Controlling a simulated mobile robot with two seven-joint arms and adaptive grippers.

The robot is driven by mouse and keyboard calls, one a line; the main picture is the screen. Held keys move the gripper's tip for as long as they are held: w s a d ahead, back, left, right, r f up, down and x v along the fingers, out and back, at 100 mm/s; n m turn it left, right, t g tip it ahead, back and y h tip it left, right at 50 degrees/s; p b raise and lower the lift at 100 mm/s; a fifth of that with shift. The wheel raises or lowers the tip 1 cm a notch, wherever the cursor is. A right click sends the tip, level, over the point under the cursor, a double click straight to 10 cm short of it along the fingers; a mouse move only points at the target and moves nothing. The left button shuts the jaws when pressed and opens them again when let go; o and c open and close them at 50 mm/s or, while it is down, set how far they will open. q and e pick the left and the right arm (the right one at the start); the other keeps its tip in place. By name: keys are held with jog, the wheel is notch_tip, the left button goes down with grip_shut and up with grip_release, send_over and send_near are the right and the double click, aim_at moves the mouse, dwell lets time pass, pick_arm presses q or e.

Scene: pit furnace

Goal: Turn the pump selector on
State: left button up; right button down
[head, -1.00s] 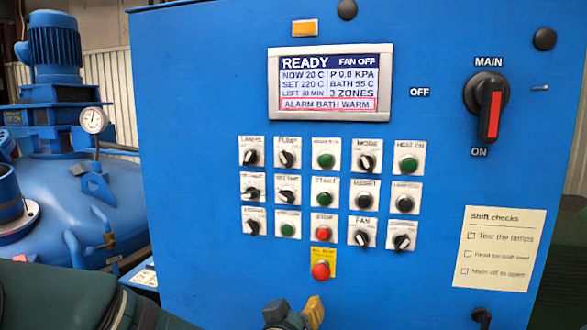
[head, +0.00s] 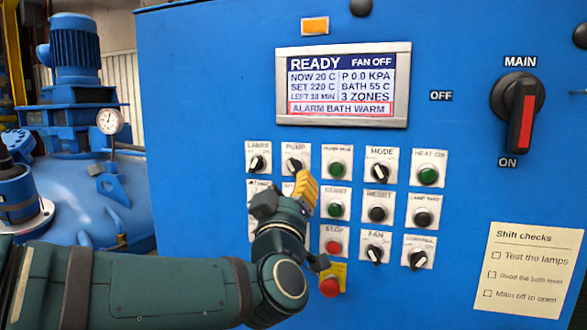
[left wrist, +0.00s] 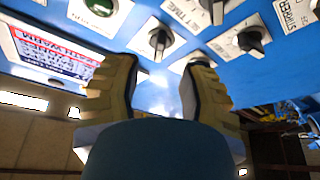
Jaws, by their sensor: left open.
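The pump selector (head: 294,165) is a small black knob on a white plate labelled PUMP. It is second from the left in the top row of controls on the blue cabinet. Its handle sits slanted; its small position marks are too small to read. My left gripper (head: 304,189) is just below it in the head view, with yellow fingers hiding the control beneath. In the left wrist view the open fingers (left wrist: 155,88) are apart and empty. A black knob that looks like the pump selector (left wrist: 160,41) shows beyond the gap, apart from the fingers. My right gripper is out of view.
The lamps knob (head: 257,164) is close on the left and a green button (head: 337,169) on the right. The display (head: 342,85) reads READY. The large main switch (head: 519,98) is at the right.

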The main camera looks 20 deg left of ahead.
aim_at(293, 171)
pick_arm(q)
jog(key=x, duration=0.6)
jog(key=shift+w+p, duration=0.1)
jog(key=shift+p, duration=0.2)
jog(key=shift+r, duration=0.1)
grip_shut()
